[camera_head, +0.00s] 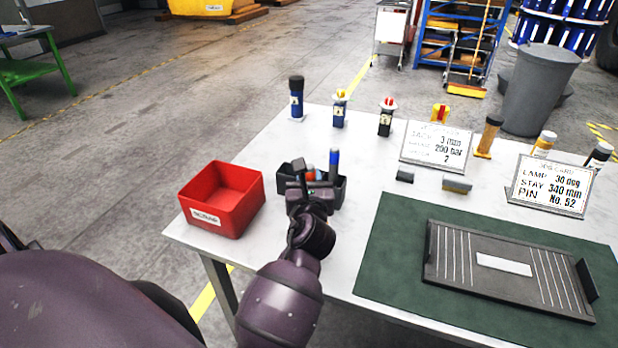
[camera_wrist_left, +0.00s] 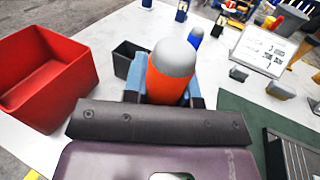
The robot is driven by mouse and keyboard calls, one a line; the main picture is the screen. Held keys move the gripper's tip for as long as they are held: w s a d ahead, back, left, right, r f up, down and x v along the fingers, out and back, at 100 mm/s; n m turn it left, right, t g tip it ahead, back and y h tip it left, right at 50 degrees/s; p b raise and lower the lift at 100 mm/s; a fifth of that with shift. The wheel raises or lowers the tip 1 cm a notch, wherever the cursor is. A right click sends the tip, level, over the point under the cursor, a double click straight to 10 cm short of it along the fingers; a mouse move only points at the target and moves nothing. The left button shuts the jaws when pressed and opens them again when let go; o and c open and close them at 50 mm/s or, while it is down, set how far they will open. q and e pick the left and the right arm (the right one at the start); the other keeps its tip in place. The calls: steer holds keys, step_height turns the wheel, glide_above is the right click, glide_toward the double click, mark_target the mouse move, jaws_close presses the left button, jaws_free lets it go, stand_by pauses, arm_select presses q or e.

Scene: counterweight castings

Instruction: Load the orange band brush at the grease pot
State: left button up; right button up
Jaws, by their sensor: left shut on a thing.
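My left gripper (camera_head: 305,178) is at the small dark caddy (camera_head: 338,194) on the white table. In the left wrist view its blue fingers (camera_wrist_left: 165,88) are shut on an orange piece with a rounded grey top (camera_wrist_left: 172,70), which looks like the orange band brush. A little orange also shows in the head view beside the gripper. I cannot tell whether the brush's lower end is still inside the caddy. No container is clearly readable as the grease pot. My right gripper is not in view.
A red open bin (camera_head: 222,200) stands left of the caddy. Several small bottles, including a dark blue one (camera_head: 296,100), line the back edge. Two sign cards (camera_head: 436,146) stand at the right. A dark ribbed plate (camera_head: 505,268) lies on a green mat (camera_head: 385,262).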

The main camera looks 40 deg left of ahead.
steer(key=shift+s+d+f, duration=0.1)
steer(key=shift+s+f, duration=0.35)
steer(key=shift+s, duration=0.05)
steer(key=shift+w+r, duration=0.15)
arm_select(q)
steer(key=shift+f, duration=0.1)
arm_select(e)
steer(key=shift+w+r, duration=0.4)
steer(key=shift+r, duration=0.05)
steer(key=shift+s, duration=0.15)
arm_select(q)
steer(key=shift+p, duration=0.3)
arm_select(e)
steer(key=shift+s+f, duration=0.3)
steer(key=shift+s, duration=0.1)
arm_select(q)
steer(key=shift+f, duration=0.1)
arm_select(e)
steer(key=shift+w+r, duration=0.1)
